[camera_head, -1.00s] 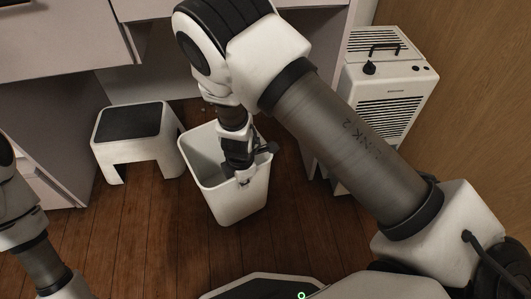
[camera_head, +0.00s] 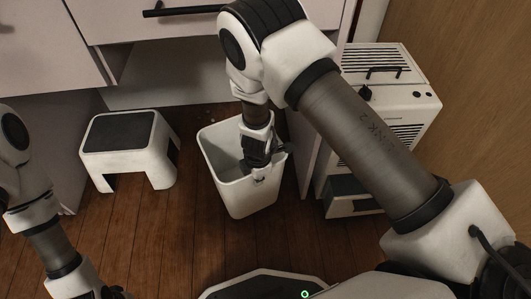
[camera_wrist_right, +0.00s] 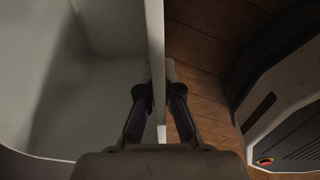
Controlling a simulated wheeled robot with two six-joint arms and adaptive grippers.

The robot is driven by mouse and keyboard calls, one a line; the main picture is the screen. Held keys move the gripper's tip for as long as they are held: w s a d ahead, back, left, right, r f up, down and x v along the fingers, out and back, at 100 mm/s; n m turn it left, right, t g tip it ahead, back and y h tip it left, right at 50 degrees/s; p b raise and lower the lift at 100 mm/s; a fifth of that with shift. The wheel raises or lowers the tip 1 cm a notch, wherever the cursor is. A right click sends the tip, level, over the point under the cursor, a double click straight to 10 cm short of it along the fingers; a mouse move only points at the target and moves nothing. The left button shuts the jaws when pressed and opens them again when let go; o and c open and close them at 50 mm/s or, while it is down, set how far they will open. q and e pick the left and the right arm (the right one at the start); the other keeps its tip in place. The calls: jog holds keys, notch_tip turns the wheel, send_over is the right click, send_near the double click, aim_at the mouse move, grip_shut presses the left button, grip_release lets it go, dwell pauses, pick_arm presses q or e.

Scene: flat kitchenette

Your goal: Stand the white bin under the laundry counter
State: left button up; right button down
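The white bin (camera_head: 238,194) is an open, tapered bucket on or just above the wooden floor in front of the laundry counter; I cannot tell if its base touches. My right gripper (camera_head: 262,172) reaches down at its right side. In the right wrist view the fingers of my right gripper (camera_wrist_right: 160,100) straddle the wall of the bin (camera_wrist_right: 155,45), one inside and one outside, closed on it. The white laundry counter (camera_head: 190,28) stands behind, with an open recess below. My left arm comes in at the left; its gripper fingers are cut off below.
A white step stool (camera_head: 128,134) with a dark top stands left of the bin, with a narrow gap between. A white vented appliance (camera_head: 408,97) stands to the right, beside a counter side panel. Wooden floor (camera_head: 150,235) is bare in front.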

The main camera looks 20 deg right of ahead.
jog(key=w+d+f+b, duration=0.4)
jog(key=w+d+b, duration=0.3)
jog(key=w+b, duration=0.2)
jog(key=shift+w+d+f, duration=0.2)
jog(key=shift+w+f, duration=0.15)
jog(key=shift+w, duration=0.6)
jog(key=c, duration=1.3)
grip_release()
jog(key=shift+f, duration=0.15)
jog(key=r+p, duration=0.1)
jog(key=r, duration=0.1)
jog(key=r+p, duration=0.1)
jog(key=r, duration=0.2)
jog(key=r+p, duration=0.2)
jog(key=shift+s+r, duration=0.25)
jog(key=shift+r, duration=0.15)
